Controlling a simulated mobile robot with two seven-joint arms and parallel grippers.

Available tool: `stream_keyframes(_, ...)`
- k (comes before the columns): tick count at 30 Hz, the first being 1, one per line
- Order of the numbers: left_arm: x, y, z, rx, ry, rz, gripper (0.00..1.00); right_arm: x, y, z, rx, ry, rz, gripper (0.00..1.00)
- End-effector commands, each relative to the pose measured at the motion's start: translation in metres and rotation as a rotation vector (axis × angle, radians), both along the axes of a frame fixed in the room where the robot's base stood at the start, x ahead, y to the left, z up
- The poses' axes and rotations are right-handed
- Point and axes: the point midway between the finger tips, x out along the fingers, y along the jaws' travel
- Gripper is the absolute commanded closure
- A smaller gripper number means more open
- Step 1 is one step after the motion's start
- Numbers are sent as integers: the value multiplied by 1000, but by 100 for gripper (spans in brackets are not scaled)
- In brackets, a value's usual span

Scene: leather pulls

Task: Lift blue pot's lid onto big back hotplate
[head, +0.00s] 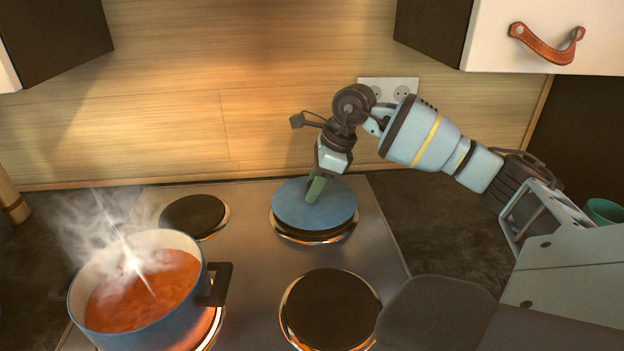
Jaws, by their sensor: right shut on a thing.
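The blue pot (143,328) stands uncovered on the front left hotplate, with steaming orange-red contents (140,288). Its blue lid (296,207) is at the big back hotplate (314,235) on the right, lying over it and hiding most of it. I cannot tell whether the lid touches the plate fully. My right gripper (316,187) is above the lid and shut on its handle, which is mostly hidden by the fingers. My left gripper is not in view.
A smaller back left hotplate (193,216) and a front right hotplate (331,308) are bare. The wooden wall with a socket (388,89) stands close behind the hob. A cabinet with a leather pull (546,45) hangs upper right. A green cup (603,211) is at the far right.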

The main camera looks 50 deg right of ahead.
Motion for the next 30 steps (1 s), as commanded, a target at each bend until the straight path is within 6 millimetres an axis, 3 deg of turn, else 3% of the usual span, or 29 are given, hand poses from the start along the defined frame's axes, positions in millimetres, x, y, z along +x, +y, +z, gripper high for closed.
stream_keyframes(13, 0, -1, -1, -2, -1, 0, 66, 0, 0, -5, 0, -3, 0, 98)
stream_keyframes(14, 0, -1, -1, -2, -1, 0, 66, 0, 0, -5, 0, -3, 0, 68)
stream_keyframes(19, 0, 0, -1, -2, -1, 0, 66, 0, 0, -6, 1, -2, 0, 46)
stream_keyframes(30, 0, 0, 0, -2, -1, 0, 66, 0, 0, -4, 0, 0, 0, 44)
